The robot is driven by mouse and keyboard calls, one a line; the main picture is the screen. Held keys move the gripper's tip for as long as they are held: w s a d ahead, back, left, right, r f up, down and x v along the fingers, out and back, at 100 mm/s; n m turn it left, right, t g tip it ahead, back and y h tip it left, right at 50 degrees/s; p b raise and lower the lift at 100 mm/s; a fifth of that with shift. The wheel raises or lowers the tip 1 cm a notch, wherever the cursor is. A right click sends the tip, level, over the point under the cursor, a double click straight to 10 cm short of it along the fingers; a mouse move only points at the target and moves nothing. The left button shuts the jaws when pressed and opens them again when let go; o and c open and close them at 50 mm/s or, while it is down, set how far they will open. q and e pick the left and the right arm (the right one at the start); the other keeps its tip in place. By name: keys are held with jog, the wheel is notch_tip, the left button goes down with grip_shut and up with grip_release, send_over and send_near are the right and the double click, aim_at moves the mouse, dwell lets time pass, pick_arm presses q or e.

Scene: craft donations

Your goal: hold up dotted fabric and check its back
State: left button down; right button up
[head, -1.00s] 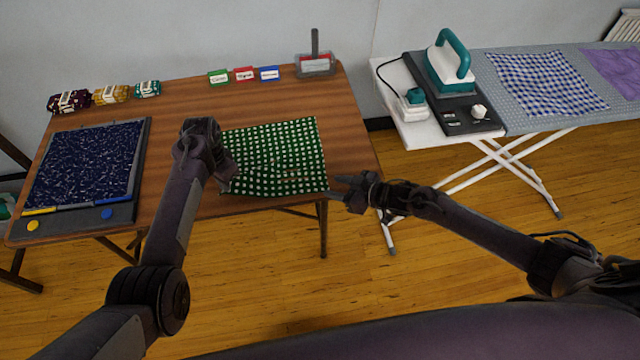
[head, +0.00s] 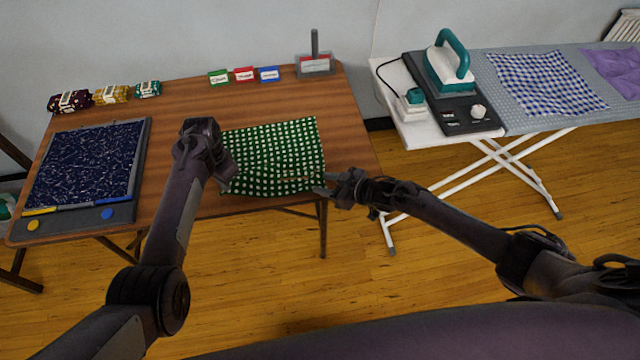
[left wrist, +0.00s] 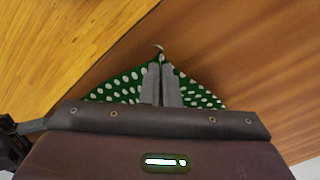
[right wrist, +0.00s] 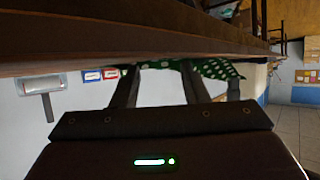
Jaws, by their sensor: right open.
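The green fabric with white dots (head: 270,145) lies on the wooden table near its front right corner, slightly rippled. A small brownish streak shows near its front edge; I cannot tell what it is. Its underside is hidden in the head view. My left gripper (head: 228,172) is at the fabric's front left corner. In the left wrist view its fingers (left wrist: 160,70) are close together on the dotted fabric (left wrist: 122,88). My right gripper (head: 326,185) is open at the front right corner. In the right wrist view the fabric (right wrist: 215,68) shows around its spread fingertips (right wrist: 160,66).
A grey-framed board with dark blue patterned cloth (head: 85,165) lies at the table's left. Fabric bundles (head: 110,94), coloured label cards (head: 244,74) and a grey tool (head: 315,64) stand along the back. An ironing board (head: 520,120) with a teal iron (head: 450,62) stands to the right.

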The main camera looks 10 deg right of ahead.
jog(key=shift+s+d+f, duration=0.1)
jog(key=shift+s+f, duration=0.2)
jog(key=shift+f, duration=0.05)
grip_shut()
jog(key=shift+w+r, duration=0.2)
jog(key=shift+r, duration=2.5)
